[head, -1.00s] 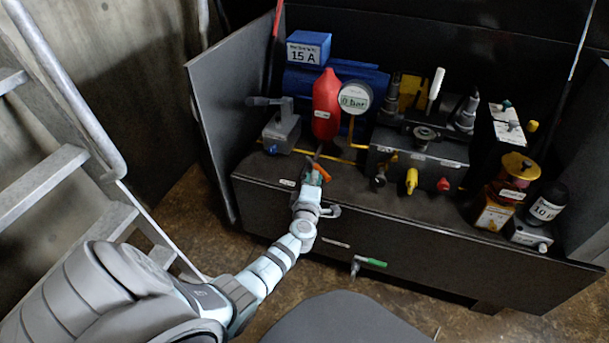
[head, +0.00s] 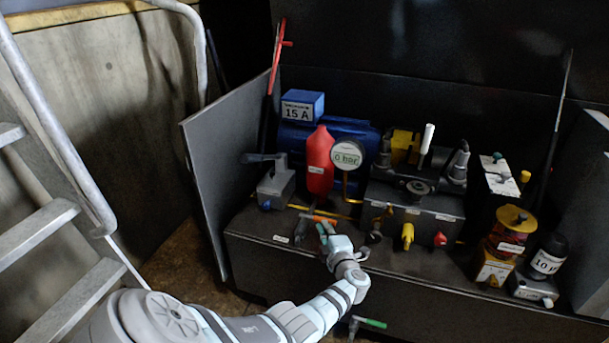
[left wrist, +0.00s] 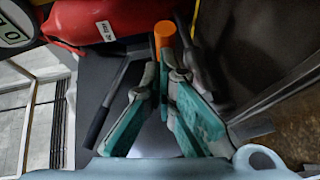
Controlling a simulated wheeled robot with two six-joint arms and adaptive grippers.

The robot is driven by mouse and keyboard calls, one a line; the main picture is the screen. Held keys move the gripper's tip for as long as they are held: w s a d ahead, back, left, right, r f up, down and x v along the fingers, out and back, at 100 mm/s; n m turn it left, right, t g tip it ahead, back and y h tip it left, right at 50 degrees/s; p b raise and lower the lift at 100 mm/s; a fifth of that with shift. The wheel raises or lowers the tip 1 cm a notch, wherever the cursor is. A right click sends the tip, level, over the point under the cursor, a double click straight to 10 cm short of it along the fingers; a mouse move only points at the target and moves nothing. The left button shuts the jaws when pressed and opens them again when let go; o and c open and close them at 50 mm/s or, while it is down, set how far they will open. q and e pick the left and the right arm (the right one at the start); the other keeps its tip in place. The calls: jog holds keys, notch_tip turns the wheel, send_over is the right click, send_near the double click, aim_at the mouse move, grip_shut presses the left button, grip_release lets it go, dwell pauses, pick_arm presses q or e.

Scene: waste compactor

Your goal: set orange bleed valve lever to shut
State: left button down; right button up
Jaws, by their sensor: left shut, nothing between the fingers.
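The orange bleed valve lever (head: 318,218) lies nearly crosswise in the head view, on the cabinet top in front of the red bottle. In the left wrist view the orange lever (left wrist: 164,34) shows end-on just beyond the fingertips. My left gripper (head: 327,232) is at the near side of the lever, very close to it. In the left wrist view its teal-padded fingers (left wrist: 162,78) come together at the tips with nothing between them. Whether they touch the lever I cannot tell. The valve body under the lever is mostly hidden. My right gripper is not in view.
The red bottle (head: 319,162) and the 0 bar gauge (head: 346,155) stand behind the lever. A grey box with a handle (head: 276,188) is to the left. The valve block (head: 415,215) with yellow and red knobs is to the right. A green-handled tap (head: 372,323) is below.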

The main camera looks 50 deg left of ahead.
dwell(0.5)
pick_arm(q)
jog(key=shift+d, duration=0.35)
jog(key=v, duration=0.7)
